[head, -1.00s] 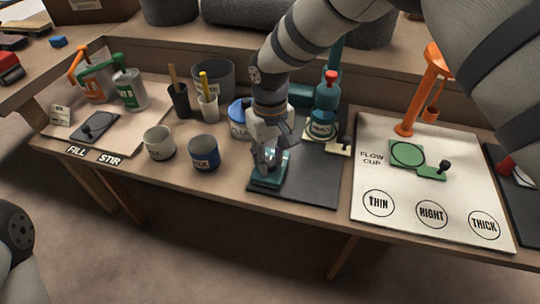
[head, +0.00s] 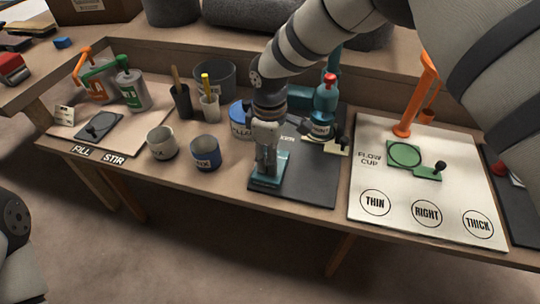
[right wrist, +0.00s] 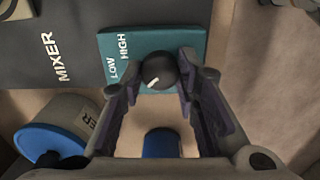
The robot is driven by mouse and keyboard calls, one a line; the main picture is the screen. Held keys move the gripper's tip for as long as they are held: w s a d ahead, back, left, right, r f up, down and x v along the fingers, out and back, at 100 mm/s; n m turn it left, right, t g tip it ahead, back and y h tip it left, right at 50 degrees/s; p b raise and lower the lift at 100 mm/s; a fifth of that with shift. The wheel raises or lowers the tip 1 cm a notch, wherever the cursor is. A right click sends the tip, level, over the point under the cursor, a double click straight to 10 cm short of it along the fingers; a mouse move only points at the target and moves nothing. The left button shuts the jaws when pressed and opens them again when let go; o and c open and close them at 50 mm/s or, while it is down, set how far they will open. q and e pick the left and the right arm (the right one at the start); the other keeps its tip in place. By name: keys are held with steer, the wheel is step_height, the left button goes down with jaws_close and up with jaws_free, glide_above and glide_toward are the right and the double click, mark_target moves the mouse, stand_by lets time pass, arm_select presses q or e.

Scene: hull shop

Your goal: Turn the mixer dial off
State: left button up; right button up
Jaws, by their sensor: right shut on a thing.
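The mixer dial (right wrist: 158,72) is a round black knob with a white pointer mark, on a teal control block (right wrist: 180,42) lettered LOW and HIGH. The pointer slants toward the lower left in the right wrist view. My right gripper (right wrist: 159,68) has its fingers on both sides of the knob and is shut on it. In the head view my right gripper (head: 266,172) points down onto the teal block (head: 277,163) and hides the dial. The teal mixer (head: 325,105) with a red top stands behind on a dark mat. My left gripper is out of view.
Two mugs, a grey one (head: 162,143) and a blue one (head: 205,153), stand left of the block. A blue-lidded tub (head: 240,120) is close behind my gripper. The flow-cup board (head: 400,185) lies to the right. The mat's front right (head: 315,185) is clear.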

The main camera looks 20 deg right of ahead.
steer(key=shift+n, duration=0.6)
steer(key=o, duration=1.2)
steer(key=shift+c, duration=0.2)
step_height(320, 180, up, 12)
